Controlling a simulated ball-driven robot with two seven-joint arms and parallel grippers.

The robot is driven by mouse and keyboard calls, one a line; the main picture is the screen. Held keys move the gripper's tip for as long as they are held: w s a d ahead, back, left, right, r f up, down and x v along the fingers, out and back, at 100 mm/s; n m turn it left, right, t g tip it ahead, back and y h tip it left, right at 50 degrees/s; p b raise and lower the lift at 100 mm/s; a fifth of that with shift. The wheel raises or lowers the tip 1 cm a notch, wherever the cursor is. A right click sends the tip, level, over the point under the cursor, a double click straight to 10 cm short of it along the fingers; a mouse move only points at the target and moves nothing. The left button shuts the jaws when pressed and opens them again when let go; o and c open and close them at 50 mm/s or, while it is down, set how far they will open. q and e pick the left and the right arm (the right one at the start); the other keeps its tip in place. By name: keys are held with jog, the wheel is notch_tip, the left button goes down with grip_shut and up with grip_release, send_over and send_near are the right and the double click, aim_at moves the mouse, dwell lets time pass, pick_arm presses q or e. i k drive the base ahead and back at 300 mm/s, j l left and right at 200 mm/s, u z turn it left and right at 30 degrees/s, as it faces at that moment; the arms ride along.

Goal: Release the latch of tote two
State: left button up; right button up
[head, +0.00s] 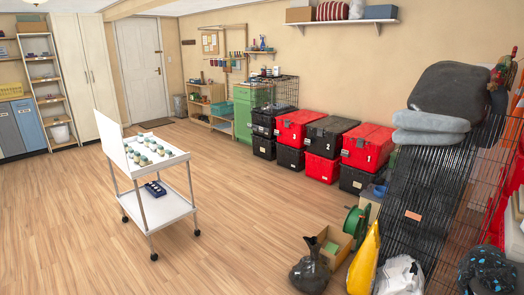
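Tote two (328,135) is a black tote with a white "2" on its front. It stands against the right-hand wall, on top of a red tote (322,168). Its lid looks shut; its latch is too small to make out. To its right is a red tote marked "1" (367,147), on a black tote (355,180). To its left is another red tote (297,127), on a black tote (290,157). Neither of my grippers is in view.
A white wheeled cart (160,207) with small round items stands at left centre. Wooden floor (250,215) before the totes is clear.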

aim_at(320, 130)
jog(key=i+u, duration=0.1)
jog(key=i, duration=0.65)
jog(key=i+l+u, duration=0.15)
jog(key=i, duration=0.6)
jog(key=i+l+u, duration=0.1)
jog(key=i, duration=0.65)
jog(key=i+j, duration=0.1)
jog(key=i, duration=1.05)
jog(key=i+l+z, duration=0.15)
jog(key=i+z, duration=0.35)
jog(key=i+j+z, duration=0.1)
jog(key=i+z, duration=0.35)
jog(key=i, duration=0.15)
jog(key=i+j+z, duration=0.3)
jog(key=i+z, duration=0.2)
jog(key=i, duration=0.1)
